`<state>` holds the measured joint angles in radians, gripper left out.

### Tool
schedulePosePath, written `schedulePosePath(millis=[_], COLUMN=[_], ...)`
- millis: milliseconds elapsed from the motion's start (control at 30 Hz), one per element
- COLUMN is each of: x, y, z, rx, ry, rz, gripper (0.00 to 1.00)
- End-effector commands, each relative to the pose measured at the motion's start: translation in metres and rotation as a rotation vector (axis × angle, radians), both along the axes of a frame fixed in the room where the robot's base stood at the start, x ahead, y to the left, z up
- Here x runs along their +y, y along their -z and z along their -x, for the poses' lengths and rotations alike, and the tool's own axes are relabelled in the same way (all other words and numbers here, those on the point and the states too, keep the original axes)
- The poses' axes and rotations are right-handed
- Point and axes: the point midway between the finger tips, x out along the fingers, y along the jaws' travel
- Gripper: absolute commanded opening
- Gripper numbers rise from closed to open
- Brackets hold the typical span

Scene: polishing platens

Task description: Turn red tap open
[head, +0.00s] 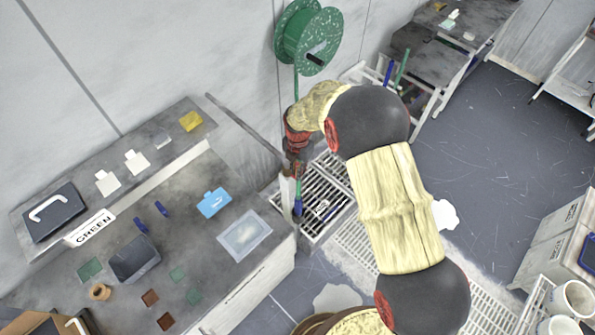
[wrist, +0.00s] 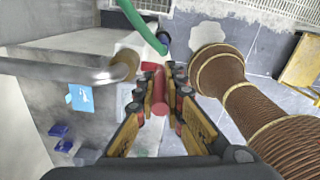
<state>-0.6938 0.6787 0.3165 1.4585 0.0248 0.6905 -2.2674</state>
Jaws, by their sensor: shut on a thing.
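The red tap (wrist: 158,88) shows in the wrist view as a red handle between the fingers of my gripper (wrist: 160,84). My gripper is shut on it, with one finger on each side. A tan fitting (wrist: 125,66) on a grey pipe (wrist: 62,74) sits just left of the tap. In the head view my gripper (head: 293,167) is at the wall end of the bench, above a floor grate. There the tap is hidden or cannot be told apart from the gripper.
A green hose reel (head: 308,40) hangs on the wall above my gripper. Its green hose (wrist: 139,25) runs down close past the gripper to a blue nozzle (head: 298,207). The grey bench (head: 190,240) lies left, with a blue card (head: 214,202).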

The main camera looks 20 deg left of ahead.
Motion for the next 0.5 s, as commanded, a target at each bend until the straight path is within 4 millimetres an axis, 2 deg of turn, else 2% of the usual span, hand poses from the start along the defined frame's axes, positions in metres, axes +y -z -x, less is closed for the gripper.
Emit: schedulePosePath(millis=[100,133,500], x=[-0.0016,-0.0016,-0.0016], y=[0.0022,0.0022,0.002], z=[0.0019,0.0019,0.0018], rx=[0.005,0.005,0.004], ry=[0.001,0.001,0.001], rz=[0.004,0.004,0.003], gripper=[0.0,0.12,0.3])
